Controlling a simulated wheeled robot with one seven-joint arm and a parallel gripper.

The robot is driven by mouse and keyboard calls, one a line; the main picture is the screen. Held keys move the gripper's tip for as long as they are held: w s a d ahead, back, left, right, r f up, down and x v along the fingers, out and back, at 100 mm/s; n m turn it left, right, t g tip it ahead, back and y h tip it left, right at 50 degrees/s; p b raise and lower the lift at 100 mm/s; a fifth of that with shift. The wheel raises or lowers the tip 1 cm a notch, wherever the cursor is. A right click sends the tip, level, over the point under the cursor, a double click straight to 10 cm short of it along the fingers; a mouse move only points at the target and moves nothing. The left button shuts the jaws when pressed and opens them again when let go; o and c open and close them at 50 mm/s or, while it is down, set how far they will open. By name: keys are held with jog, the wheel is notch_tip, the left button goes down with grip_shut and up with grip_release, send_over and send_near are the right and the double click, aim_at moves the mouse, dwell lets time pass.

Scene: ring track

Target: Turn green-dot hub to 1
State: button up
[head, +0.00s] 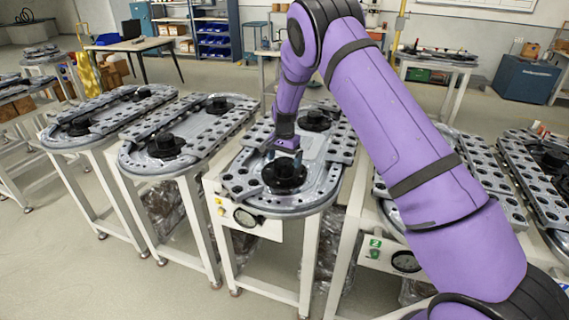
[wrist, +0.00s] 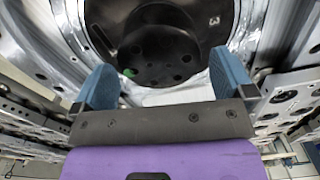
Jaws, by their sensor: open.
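The green-dot hub (head: 285,178) is a black disc with a raised round knob at the near end of the middle ring-track table. In the wrist view, the dark hub (wrist: 158,45) has several holes and a green dot (wrist: 130,72) at its lower left. A white numeral 3 (wrist: 214,22) shows on the dark plate to the upper right; no 1 is visible. My gripper (head: 284,156) is over the hub. In the wrist view, my gripper (wrist: 166,80) has its blue fingers wide apart, with nothing between them, below and outside the knob's sides. I cannot tell the height gap.
Similar track tables with black hubs stand close on the left (head: 166,147) and right (head: 404,220). Perforated grey rails (head: 243,176) flank the hub's track. A gauge (head: 245,217) sits on the table's front panel. Open floor (head: 60,270) lies at the front left.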

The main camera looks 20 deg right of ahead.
notch_tip(320, 180, up, 8)
jog(key=shift+r, duration=0.25)
notch_tip(320, 180, up, 16)
jog(key=f+n+t, duration=0.1)
jog(key=n, duration=0.1)
send_over(285, 162)
jog(key=s+d, duration=0.3)
jog(key=s, duration=0.6)
jog(key=s+d+r+n+t+y, duration=0.1)
jog(key=s+d+r+n, duration=0.1)
jog(key=s+r, duration=0.85)
jog(key=s+r+n+t, duration=0.1)
jog(key=s+n, duration=0.1)
jog(key=s, duration=1.2)
jog(key=s+d+r+n+t+h, duration=0.1)
jog(key=s+n+t, duration=0.1)
jog(key=s, duration=1.3)
jog(key=shift+d+r+n, duration=0.15)
jog(key=shift+d+n, duration=0.15)
jog(key=shift+n, duration=0.2)
jog(key=shift+c, duration=0.5)
